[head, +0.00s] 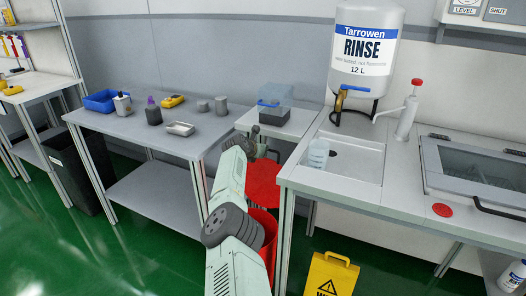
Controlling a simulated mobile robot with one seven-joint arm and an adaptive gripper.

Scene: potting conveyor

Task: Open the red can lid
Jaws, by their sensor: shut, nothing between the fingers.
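The red can (268,221) stands on the floor in the gap between the left table and the sink counter. Its red lid (263,182) shows as a broad red disc above the can's body. My gripper (260,152) is shut and empty, just above the lid's far edge in the picture. It is small and dark here, and I cannot tell whether it touches the lid.
A small table with a blue-handled box (287,117) stands behind the can. The left table (130,128) holds a blue tray, bottles and small parts. The sink counter (345,190) is close on the right. A yellow floor sign (332,272) stands in front of it.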

